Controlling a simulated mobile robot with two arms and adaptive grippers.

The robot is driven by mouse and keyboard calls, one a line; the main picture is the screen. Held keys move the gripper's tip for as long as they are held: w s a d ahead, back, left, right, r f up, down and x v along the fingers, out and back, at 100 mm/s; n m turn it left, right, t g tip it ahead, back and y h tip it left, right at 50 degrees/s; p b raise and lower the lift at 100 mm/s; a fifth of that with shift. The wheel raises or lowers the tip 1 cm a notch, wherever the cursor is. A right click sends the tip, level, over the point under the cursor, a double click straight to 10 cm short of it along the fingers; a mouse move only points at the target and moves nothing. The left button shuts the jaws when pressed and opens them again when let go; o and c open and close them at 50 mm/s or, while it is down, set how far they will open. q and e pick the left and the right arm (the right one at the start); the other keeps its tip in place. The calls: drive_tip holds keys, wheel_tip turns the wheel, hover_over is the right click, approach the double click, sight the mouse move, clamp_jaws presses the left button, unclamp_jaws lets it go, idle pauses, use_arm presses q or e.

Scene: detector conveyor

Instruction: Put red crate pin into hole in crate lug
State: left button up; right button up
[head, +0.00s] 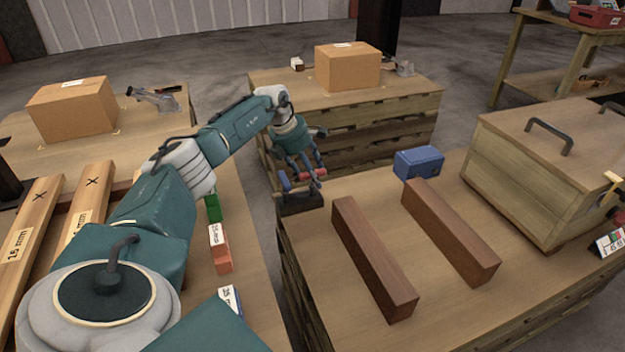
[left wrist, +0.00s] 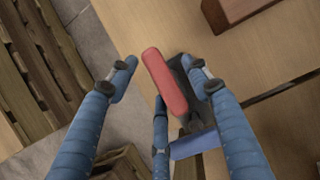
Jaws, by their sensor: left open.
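The red crate pin (left wrist: 165,82) lies between the spread fingers of my left gripper (left wrist: 163,80) in the left wrist view, with gaps visible at both side fingers. The gripper is open. A wooden crate (head: 515,190) with a dark handle stands at the right of that table. I cannot make out a lug or its hole. My right gripper is not in view.
Two brown bars (head: 374,258) (head: 450,232) lie on the right table. A blue box (head: 418,162) stands behind them. The left table holds marked planks (head: 28,238) and green, orange (head: 220,249) and blue blocks. A gap separates the two tables.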

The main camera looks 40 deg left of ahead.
use_arm(q)
clamp_jaws()
